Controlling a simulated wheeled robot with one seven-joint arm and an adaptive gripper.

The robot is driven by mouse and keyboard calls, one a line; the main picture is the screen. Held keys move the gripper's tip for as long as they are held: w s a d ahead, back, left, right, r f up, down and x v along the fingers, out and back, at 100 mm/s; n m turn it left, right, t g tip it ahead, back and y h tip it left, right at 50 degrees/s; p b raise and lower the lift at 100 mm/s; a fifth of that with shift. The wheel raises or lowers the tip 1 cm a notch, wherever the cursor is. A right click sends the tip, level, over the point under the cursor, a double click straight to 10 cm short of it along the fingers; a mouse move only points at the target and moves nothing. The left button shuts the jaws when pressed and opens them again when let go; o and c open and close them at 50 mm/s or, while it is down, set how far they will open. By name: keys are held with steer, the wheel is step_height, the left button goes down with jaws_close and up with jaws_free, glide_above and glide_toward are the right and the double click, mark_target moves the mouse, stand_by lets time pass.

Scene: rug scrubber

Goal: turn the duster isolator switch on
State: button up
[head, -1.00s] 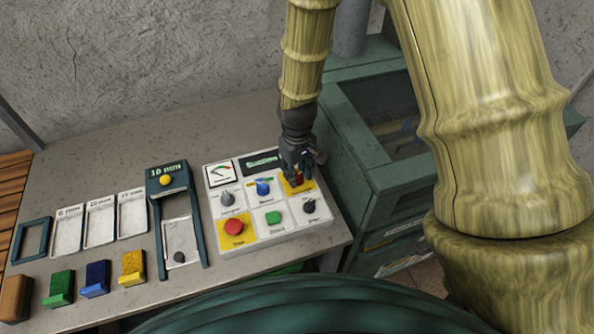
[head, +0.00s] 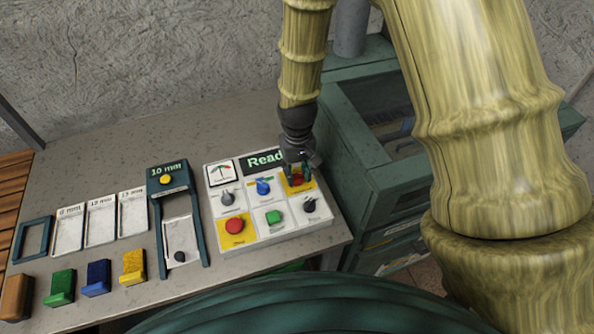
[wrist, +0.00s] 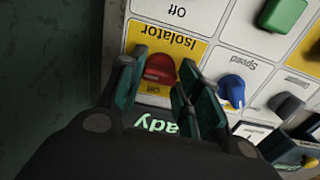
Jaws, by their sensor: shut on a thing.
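The red isolator switch (wrist: 160,68) sits on a yellow plate labelled "Isolator" (wrist: 172,42), seen upside down in the wrist view. The red switch also shows in the head view (head: 297,181), at the panel's upper right. My gripper (wrist: 162,72) is shut on the red switch, with dark green fingers on either side of it. In the head view my gripper (head: 299,172) reaches down onto the yellow plate from above. A small marking that looks like "Off" shows beside the switch. The display (head: 264,161) shows large pale green letters, "Read", the end hidden by my gripper.
The white panel also holds a blue knob (head: 263,187), a grey knob (head: 228,198), a black knob (head: 309,205), a red button (head: 235,226) and a green button (head: 274,217). A green cabinet (head: 362,180) stands close on the right. Coloured blocks lie at left.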

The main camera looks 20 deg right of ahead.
mark_target(298, 173)
steer(key=o, duration=1)
steer(key=shift+r, duration=0.1)
steer(key=shift+r, duration=5.95)
